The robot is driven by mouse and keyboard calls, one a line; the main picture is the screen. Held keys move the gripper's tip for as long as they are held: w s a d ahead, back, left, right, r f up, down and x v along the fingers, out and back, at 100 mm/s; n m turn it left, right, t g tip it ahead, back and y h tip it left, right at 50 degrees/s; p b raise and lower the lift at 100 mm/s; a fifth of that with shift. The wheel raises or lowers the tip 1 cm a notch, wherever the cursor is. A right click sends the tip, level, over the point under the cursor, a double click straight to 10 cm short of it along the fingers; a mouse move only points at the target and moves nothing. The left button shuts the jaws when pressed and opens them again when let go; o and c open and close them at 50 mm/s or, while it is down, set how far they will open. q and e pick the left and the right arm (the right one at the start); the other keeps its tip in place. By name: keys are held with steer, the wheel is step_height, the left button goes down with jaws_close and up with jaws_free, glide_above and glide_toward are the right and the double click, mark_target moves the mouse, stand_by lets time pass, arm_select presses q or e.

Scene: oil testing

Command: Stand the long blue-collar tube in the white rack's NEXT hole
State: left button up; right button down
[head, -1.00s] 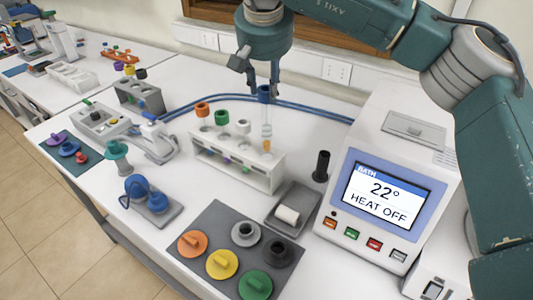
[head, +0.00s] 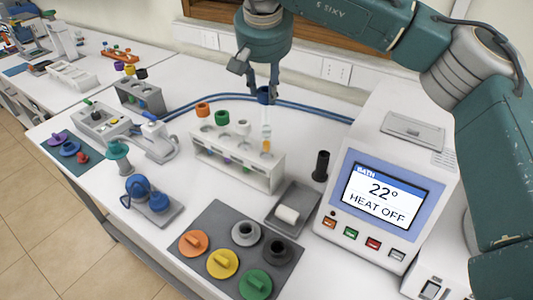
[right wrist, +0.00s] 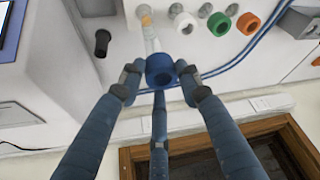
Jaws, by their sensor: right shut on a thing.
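My right gripper (head: 264,88) is shut on the blue collar (head: 264,96) of the long tube; the collar also shows between the fingers in the right wrist view (right wrist: 160,69). The clear tube (head: 266,128) hangs about upright below, with amber content low in it. Its lower end is over the right end of the white rack (head: 262,176); I cannot tell whether the tip is inside a hole. Tubes with an orange collar (head: 202,109), a green collar (head: 222,117) and a white collar (head: 242,126) stand in the rack to the left. My left gripper is out of view.
A black cylinder (head: 321,165) stands right of the rack, near the bath unit (head: 385,190) reading 22°, HEAT OFF. A grey tray (head: 294,208) with a white roll and a mat (head: 213,220) of coloured caps lie in front. A blue hose (head: 315,108) runs behind.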

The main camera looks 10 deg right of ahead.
mark_target(267, 128)
steer(key=shift+f, duration=0.15)
steer(key=shift+f+b, duration=0.65)
steer(key=shift+f, duration=0.85)
steer(key=shift+f+b, duration=1.1)
steer(key=shift+f, duration=0.9)
steer(key=shift+w+f+b, duration=0.1)
steer(key=shift+f+b, duration=1)
steer(key=shift+f, duration=0.8)
steer(key=shift+f+b, duration=0.45)
steer(key=shift+f, duration=0.2)
steer(key=c, duration=1.1)
jaws_free()
